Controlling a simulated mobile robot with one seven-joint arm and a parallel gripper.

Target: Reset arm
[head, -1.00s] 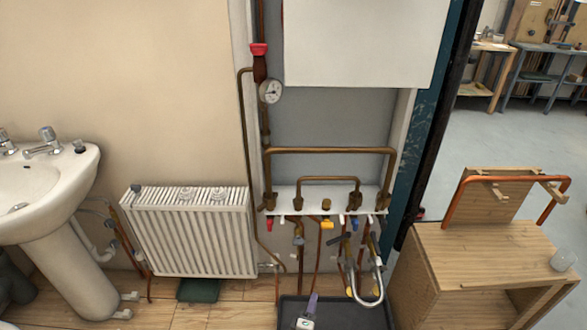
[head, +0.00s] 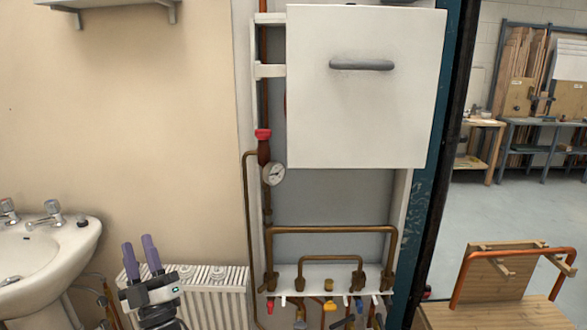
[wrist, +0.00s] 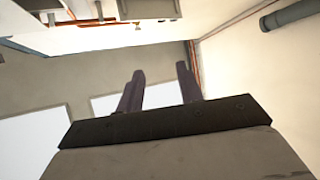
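My gripper (head: 140,256) is at the lower left in the head view, in front of the radiator. Its two purple fingers point up and stand apart with a gap between them. The wrist view also shows my gripper (wrist: 160,88) with its two dark purple fingers apart and nothing between them. It touches nothing that I can see.
A white sink (head: 45,250) is at the left and a white radiator (head: 215,290) behind my gripper. A white cabinet (head: 365,110) with a grey handle hangs above copper pipes (head: 335,229) and a gauge (head: 273,173). A wooden bench (head: 480,315) stands at the right.

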